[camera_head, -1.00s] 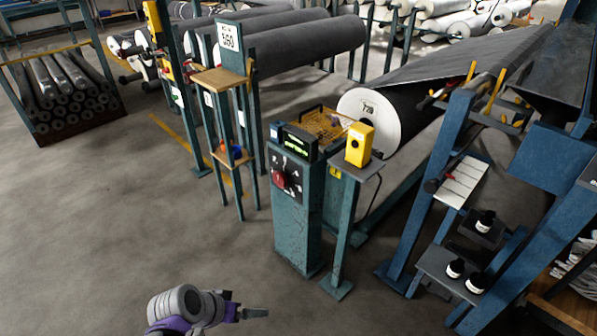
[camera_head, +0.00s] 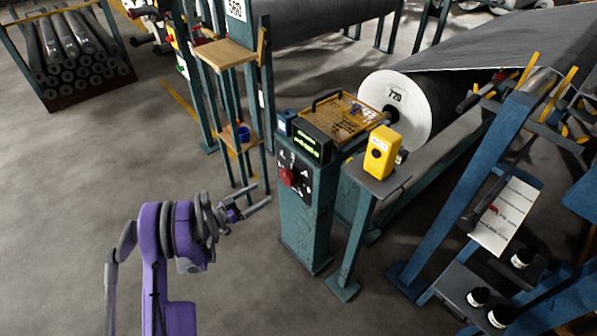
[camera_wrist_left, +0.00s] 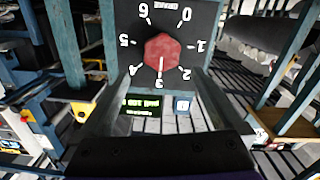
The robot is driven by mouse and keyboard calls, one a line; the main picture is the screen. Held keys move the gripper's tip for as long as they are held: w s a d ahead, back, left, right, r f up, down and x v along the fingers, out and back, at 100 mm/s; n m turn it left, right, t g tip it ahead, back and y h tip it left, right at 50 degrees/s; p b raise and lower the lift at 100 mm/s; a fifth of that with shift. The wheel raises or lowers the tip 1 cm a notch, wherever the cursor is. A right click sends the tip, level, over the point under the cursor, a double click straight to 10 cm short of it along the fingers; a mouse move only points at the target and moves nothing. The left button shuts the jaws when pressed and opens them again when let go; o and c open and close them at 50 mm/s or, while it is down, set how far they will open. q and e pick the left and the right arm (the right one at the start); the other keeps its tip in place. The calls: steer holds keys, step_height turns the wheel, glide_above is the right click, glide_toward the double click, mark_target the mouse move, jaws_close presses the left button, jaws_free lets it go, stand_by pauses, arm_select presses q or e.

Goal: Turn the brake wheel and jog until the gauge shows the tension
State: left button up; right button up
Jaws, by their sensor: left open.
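The red brake wheel (camera_head: 287,176) sits on a black dial plate on the front of a teal post. In the left wrist view the wheel (camera_wrist_left: 163,48) is a red knob ringed by numerals 0 to 6, its pale mark towards the 3. The gauge (camera_head: 308,147) is a lit green display on top of the post; its text is too small to read. It also shows in the left wrist view (camera_wrist_left: 140,106). A yellow box (camera_head: 381,150), possibly the jog control, stands on a separate post to the right. My left gripper (camera_head: 262,198) is open and empty, just left of the wheel, apart from it.
A wooden-topped stand (camera_head: 224,53) with a blue cup (camera_head: 243,133) is left of the post. A grey roll (camera_head: 397,98) marked 720 lies behind. A blue frame (camera_head: 467,185) with shelves and black jars stands right. The floor at front left is clear.

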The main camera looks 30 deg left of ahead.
mark_target(284, 179)
arm_select(q)
steer(key=b+x, duration=0.1)
steer(key=x, duration=0.9)
steer(key=shift+w+a+r, duration=0.1)
steer(key=shift+w, duration=0.25)
steer(key=shift+c, duration=0.3)
steer(key=c, duration=1)
steer(key=shift+n, duration=0.4)
steer(key=n+b, duration=0.1)
steer(key=n, duration=0.3)
steer(key=shift+n, duration=0.4)
steer(key=n+b, duration=0.1)
steer(key=n, duration=0.5)
steer(key=shift+t, duration=0.3)
